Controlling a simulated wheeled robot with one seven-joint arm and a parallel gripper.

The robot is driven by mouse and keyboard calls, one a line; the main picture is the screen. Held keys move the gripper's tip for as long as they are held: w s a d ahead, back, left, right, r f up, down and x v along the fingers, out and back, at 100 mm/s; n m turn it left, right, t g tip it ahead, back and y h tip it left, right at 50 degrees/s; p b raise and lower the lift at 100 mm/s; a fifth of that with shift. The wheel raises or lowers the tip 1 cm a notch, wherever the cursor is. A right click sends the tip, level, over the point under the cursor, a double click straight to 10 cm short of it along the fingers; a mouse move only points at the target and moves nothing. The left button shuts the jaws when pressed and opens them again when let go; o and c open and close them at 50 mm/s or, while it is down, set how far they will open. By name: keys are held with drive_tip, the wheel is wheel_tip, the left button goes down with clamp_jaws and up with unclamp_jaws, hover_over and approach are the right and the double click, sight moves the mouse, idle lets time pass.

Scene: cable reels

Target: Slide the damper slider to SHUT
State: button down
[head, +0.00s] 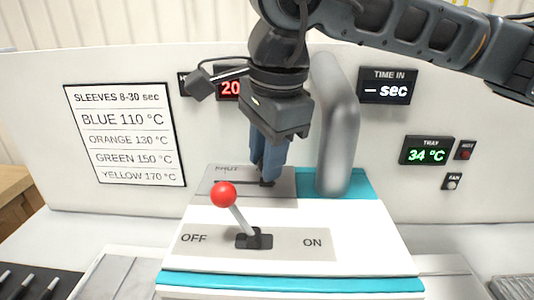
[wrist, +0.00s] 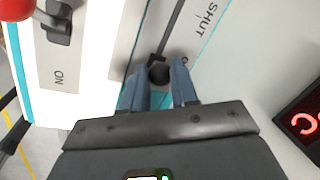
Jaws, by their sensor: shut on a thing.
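The damper slider's dark knob (wrist: 158,73) sits between my gripper's blue fingers in the wrist view. My gripper (head: 268,178) points down over the grey slider plate (head: 211,186) and is shut on the knob, which is mostly hidden by the fingers in the head view. The gripper (wrist: 161,88) also shows in the wrist view. The dark slot (wrist: 173,28) runs away from the knob towards the SHUT end. The SHUT lettering (wrist: 205,20) is beside the slot, far from the knob; in the head view it is small, left of my gripper. The knob is near the slot's other end.
A red-ball lever (head: 223,195) stands in front of the slider plate, leaning towards OFF. A grey upright tube (head: 338,135) rises close to the right of my gripper. Behind are a sleeve chart (head: 124,134), a red display (head: 229,88) and a tray display (head: 427,151).

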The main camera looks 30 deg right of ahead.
drive_tip(key=shift+w+a+f+b, duration=0.15)
drive_tip(key=shift+w+a+b, duration=0.1)
drive_tip(key=shift+a+b, duration=0.1)
drive_tip(key=w+a+b, duration=0.2)
drive_tip(key=a, duration=0.1)
drive_tip(key=w+a+b, duration=0.1)
drive_tip(key=a+b, duration=0.1)
drive_tip(key=shift+w, duration=0.35)
drive_tip(key=shift+w+a+r, duration=0.1)
drive_tip(key=shift+r, duration=0.1)
drive_tip(key=c, duration=0.9)
unclamp_jaws()
drive_tip(key=shift+o, duration=0.2)
wheel_tip(320, 180, up, 8)
drive_tip(key=s, duration=0.1)
drive_tip(key=shift+s+f+b, duration=0.2)
drive_tip(key=shift+s+b, duration=0.05)
drive_tip(key=shift+b, duration=0.2)
drive_tip(key=shift+a, duration=0.1)
